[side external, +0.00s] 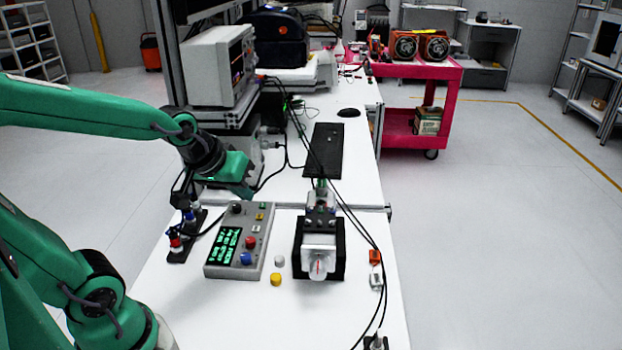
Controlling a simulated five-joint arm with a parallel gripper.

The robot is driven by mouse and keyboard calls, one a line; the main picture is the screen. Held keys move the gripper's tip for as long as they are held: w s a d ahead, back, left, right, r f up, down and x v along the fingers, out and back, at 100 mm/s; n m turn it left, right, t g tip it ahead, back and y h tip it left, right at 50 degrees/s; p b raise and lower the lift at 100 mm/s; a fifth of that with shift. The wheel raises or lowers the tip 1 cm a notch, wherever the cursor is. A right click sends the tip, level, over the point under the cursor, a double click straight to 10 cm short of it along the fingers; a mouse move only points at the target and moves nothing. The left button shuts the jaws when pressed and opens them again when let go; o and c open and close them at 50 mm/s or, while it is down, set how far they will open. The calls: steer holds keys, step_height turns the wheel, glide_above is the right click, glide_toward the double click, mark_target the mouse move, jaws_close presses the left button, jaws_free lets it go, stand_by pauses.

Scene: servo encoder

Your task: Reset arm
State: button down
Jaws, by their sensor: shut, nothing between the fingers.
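My arm is green and reaches in from the left. My gripper (182,197) hangs below its wrist, above a small black holder (182,248) with red, blue and white pieces. The gripper is shut with nothing seen in it, and its fingertips are small and partly lost against the dark parts there. A grey control box (238,245) with a green lit display and coloured knobs lies to the right of the holder. A servo unit (319,240) in a black mount stands right of the box, with a clear part and a red mark at its front.
A white cap (279,261) and a yellow cap (276,280) lie between the box and the servo mount. An orange block (375,257) and a white block (376,280) lie near the right edge beside black cables.

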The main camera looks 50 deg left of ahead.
steer(key=s+d+r+m, duration=0.4)
steer(key=s+m, duration=0.1)
steer(key=s, duration=0.2)
steer(key=shift+s+r+m+g+h, duration=0.15)
steer(key=shift+s+m+g+h, duration=0.15)
steer(key=shift+g+h, duration=0.1)
